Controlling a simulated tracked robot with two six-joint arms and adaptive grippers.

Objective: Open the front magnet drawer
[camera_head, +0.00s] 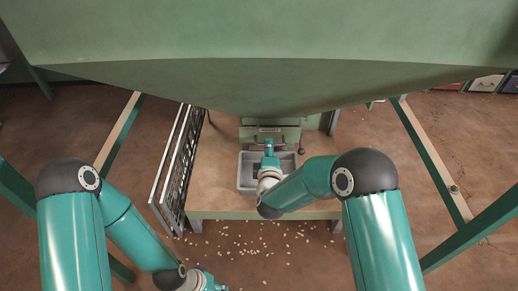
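The magnet drawer (287,135) is a green-fronted unit below the big green hopper (275,85), at the back of the wooden-topped stand. A dark handle bar shows on its front. My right gripper (270,146) is right in front of the drawer, at the handle's height in the picture. Its fingers are too small to tell whether they are open, shut or touching the handle. My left gripper (213,284) is low at the bottom edge, over the floor and away from the drawer, and its fingers are not clear.
A grey bin (243,174) stands on the stand (218,190) below my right gripper. Dark grid panels (178,170) stand upright at the stand's left edge. Green legs and beams rise on both sides. Small pale nuts lie scattered on the floor in front.

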